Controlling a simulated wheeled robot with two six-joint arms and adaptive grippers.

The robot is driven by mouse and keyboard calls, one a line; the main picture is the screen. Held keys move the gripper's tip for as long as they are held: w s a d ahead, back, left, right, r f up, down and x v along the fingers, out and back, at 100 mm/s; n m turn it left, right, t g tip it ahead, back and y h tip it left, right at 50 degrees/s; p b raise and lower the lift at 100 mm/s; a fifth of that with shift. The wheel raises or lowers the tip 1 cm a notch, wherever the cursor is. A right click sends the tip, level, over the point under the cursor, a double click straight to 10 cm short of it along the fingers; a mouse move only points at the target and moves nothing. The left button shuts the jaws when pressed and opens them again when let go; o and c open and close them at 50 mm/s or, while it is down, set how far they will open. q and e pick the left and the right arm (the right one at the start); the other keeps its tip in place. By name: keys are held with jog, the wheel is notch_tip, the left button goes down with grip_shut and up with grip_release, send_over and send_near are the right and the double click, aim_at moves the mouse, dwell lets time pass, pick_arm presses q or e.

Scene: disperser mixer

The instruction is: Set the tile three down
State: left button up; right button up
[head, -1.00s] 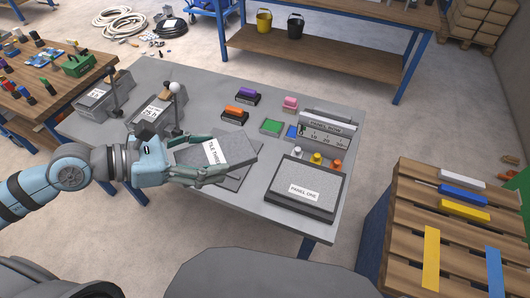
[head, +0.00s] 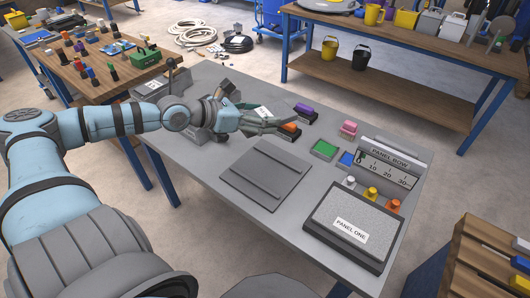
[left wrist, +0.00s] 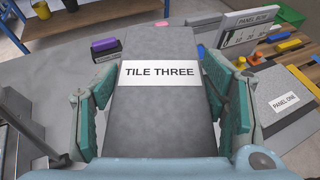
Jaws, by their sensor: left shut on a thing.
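Tile three is a grey slab with a white "TILE THREE" label (left wrist: 160,73), filling the middle of the left wrist view. My left gripper (left wrist: 160,105) is shut on it, with a green finger pad along each side. In the head view my left gripper (head: 262,118) is above the far left part of the grey table, and its fingers and arm hide much of the tile. A flat grey plate with two raised strips (head: 262,177) lies bare on the table, nearer than the gripper. My right gripper is not in view.
Panel one (head: 352,229) lies at the table's near right, with the panel box (head: 388,160) behind it. An orange block (head: 289,128), a purple block (head: 305,110) and a green-topped block (head: 324,149) stand near the gripper. Small white, yellow and orange knobs stand behind panel one.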

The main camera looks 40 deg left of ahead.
pick_arm(q)
jog(key=b, duration=0.5)
send_over(262, 173)
notch_tip(262, 173, down, 7)
notch_tip(262, 173, down, 12)
jog(key=b, duration=0.6)
jog(key=shift+r, duration=0.1)
jog(key=o, duration=1.6)
